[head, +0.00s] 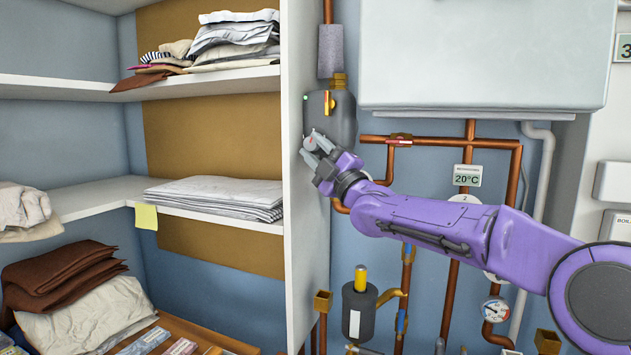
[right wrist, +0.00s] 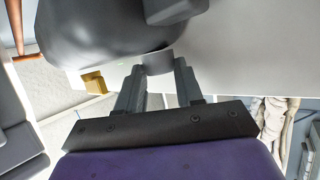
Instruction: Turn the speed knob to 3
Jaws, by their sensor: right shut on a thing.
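The dark grey pump-like unit (head: 342,118) sits on the pipe at the right side of the shelf wall. It also shows in the right wrist view as a large rounded grey body (right wrist: 95,28). A round grey knob (right wrist: 158,62) sticks out from this body. My right gripper (head: 314,144) is at the lower left of the unit, with its fingers on both sides of the knob, shut on it. The knob's face shows only small between the fingers in the head view, and no mark or number can be read. My left gripper is not in view.
A white shelf panel (head: 301,230) stands close to the left of my right gripper. Copper pipes (head: 450,142) and a white boiler casing (head: 480,60) are to the right. A dark cylinder with a yellow top (head: 359,310) is below. Folded linen lies on the shelves.

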